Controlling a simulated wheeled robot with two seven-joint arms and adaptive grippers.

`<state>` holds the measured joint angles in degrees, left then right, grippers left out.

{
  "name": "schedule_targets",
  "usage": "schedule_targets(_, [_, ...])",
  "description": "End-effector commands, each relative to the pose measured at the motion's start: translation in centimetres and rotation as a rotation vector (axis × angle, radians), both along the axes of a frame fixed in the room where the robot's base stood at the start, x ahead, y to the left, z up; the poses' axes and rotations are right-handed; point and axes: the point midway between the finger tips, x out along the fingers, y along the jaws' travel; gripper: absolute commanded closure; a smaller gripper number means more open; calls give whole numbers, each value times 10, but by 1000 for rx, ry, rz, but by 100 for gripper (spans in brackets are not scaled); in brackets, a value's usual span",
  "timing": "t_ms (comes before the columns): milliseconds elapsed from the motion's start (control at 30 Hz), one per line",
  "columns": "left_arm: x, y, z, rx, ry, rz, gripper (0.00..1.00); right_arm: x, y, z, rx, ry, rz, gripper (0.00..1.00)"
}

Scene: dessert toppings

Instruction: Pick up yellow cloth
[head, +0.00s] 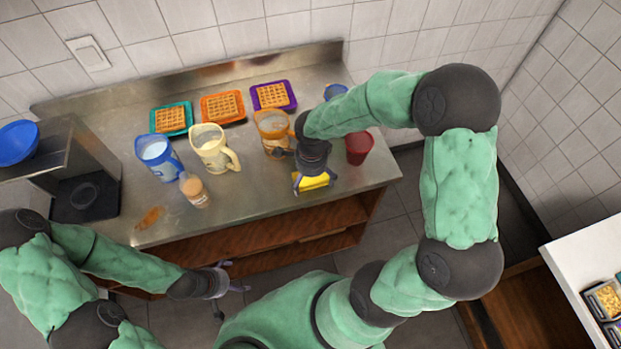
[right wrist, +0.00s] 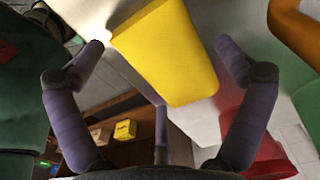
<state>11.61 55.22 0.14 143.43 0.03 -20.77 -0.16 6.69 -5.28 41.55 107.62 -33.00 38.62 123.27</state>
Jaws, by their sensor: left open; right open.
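The yellow cloth (head: 313,182) is a folded block on the steel counter (head: 250,190), close to its front edge. My right gripper (head: 312,188) is directly above it and covers part of it in the head view. In the right wrist view, the yellow cloth (right wrist: 168,50) lies between the spread fingers of my right gripper (right wrist: 160,62), which is open, with a visible gap at the left finger. Whether any finger touches the cloth I cannot tell. My left gripper (head: 232,281) is open and empty, low in front of the counter.
A red cup (head: 358,147) stands right of the cloth. An amber pitcher (head: 272,130), a cream pitcher (head: 212,150), a blue pitcher (head: 158,157) and a jar (head: 194,190) stand to the left. Waffles on coloured plates line the back. A brown smear (head: 150,217) marks the front left.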

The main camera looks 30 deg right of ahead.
Motion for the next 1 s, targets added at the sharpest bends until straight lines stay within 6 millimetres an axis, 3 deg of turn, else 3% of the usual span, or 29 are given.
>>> schedule_targets(233, [0, 0, 0, 0, 0, 0, 1, 1, 0, -2, 1, -2, -1, 3])
schedule_targets(400, [0, 0, 0, 0, 0, 0, 1, 1, 0, -2, 1, -2, -1, 45])
schedule_targets(767, [0, 0, 0, 0, 0, 0, 1, 0, 0, -1, 0, -1, -1, 46])
schedule_targets(1000, [0, 0, 4, 0, 0, 0, 1, 1, -1, 16, -1, -5, -2, 46])
